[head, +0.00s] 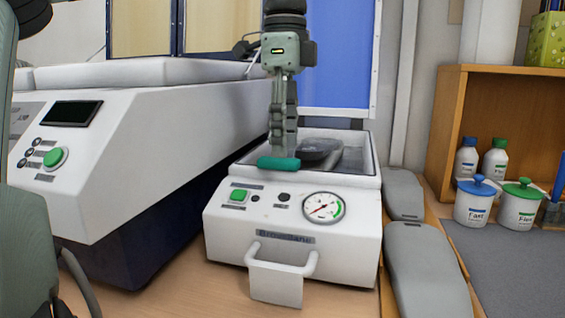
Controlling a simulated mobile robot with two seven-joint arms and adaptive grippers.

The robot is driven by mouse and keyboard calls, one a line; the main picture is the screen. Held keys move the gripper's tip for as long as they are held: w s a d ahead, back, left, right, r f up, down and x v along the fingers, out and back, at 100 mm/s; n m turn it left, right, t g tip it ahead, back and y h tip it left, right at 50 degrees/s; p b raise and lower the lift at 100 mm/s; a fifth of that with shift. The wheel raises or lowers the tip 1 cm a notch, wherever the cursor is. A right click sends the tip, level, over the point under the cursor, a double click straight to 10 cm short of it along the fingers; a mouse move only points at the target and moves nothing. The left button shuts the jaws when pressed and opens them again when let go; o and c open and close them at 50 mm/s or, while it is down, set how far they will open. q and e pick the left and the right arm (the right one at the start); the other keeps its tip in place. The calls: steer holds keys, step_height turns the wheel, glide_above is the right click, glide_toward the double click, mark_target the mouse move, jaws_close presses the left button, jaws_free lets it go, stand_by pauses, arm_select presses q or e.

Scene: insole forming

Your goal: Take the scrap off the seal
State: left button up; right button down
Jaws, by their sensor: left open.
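The scrap looks to be the small teal roll (278,163), which lies on the front rim, the seal (340,176), of the white press's open tray. My left gripper (286,152) points straight down just above and behind the scrap. Its fingers are seen nearly edge-on, so the gap between them is hard to see, but it is open. I cannot tell whether the fingertips touch the scrap. A dark insole-shaped form (320,149) lies in the tray, partly behind the fingers.
The press front (220,240) has a green button, a gauge and a handle (277,283). A larger white machine (150,120) stands at left. Grey insole shapes (425,265) lie at right. Bottles and lidded jars (518,205) stand by a wooden shelf (450,120).

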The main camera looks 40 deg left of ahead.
mark_target(279, 163)
arm_select(q)
steer(key=shift+f, duration=1.25)
steer(key=c, duration=0.8)
steer(key=shift+o, duration=0.2)
